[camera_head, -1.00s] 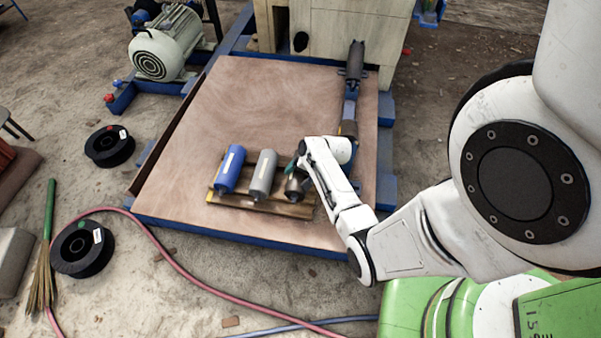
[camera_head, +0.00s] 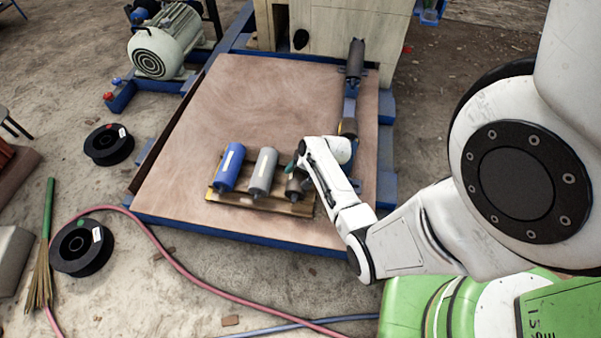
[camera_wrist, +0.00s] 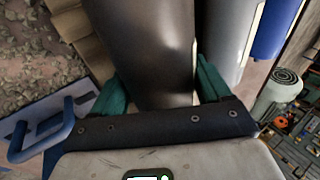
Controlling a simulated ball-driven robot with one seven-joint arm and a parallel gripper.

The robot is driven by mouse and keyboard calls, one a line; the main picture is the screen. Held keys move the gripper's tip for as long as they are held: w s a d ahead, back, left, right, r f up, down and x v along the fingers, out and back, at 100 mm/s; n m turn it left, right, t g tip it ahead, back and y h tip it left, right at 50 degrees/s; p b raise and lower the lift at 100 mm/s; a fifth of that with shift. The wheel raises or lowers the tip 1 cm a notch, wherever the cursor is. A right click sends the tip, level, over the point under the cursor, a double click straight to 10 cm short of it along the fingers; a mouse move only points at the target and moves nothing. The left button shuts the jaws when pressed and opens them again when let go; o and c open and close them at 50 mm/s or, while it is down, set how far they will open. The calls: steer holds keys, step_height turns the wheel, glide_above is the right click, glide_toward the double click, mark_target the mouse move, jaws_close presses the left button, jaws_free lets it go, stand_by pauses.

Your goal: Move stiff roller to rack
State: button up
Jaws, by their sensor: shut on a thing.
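A dark brown-grey roller (camera_head: 297,186) is at the right end of the wooden rack (camera_head: 232,200), beside a grey roller (camera_head: 262,170) and a blue roller (camera_head: 229,168). My gripper (camera_head: 302,163) is at the dark roller, and its far part is hidden behind my arm. In the wrist view, the teal fingers of my gripper (camera_wrist: 162,88) are shut on either side of the dark roller (camera_wrist: 150,45). The grey roller (camera_wrist: 226,35) and blue roller (camera_wrist: 272,25) show to its right. I cannot tell whether the dark roller is fully resting on the rack.
The rack stands on a brown platform (camera_head: 255,95) with blue edges. Another dark cylinder (camera_head: 355,58) is at the machine's base at the back right. A motor (camera_head: 165,40) stands at the back left. Black reels and a red hose (camera_head: 185,272) lie on the ground.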

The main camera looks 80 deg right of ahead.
steer(key=shift+f+b, duration=0.65)
steer(key=shift+f, duration=0.25)
steer(key=o, duration=1.5)
steer(key=shift+o, duration=1.2)
steer(key=shift+s+f, duration=0.1)
steer(key=shift+f, duration=0.05)
steer(key=shift+s+a, duration=0.1)
steer(key=shift+a, duration=0.05)
steer(key=d+p+v, duration=0.1)
steer(key=p+v, duration=0.3)
steer(key=v, duration=0.6)
steer(key=shift+a+r, duration=0.4)
steer(key=shift+r, duration=0.2)
